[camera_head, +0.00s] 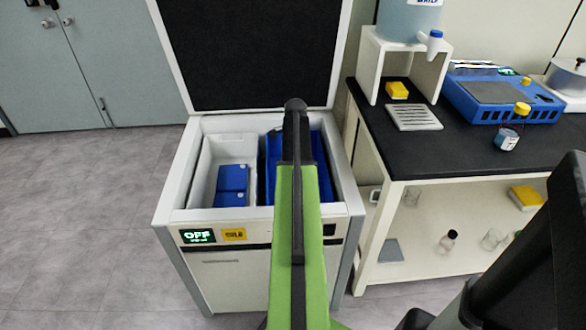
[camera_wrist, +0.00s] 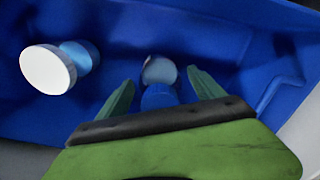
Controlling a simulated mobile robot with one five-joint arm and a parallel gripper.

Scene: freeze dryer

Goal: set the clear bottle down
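A small clear bottle with a greyish round top (camera_wrist: 160,71) is in the wrist view, in the blue bin (camera_wrist: 225,45). It lies between the two green fingers of my gripper (camera_wrist: 163,90), and a gap shows on each side of it. My gripper is open around it. The bottle's lower part looks blue and is partly hidden by my gripper's black edge. In the head view, my green arm reaches over the blue bin (camera_head: 325,185) inside the open chest, and hides my gripper and the bottle.
A white-capped bottle (camera_wrist: 50,70) lies to the left in the blue bin. A white bin (camera_head: 207,165) with blue boxes (camera_head: 232,180) stands beside it in the chest (camera_head: 180,205). The raised lid (camera_head: 255,50) stands behind. A bench (camera_head: 450,140) with equipment is at the right.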

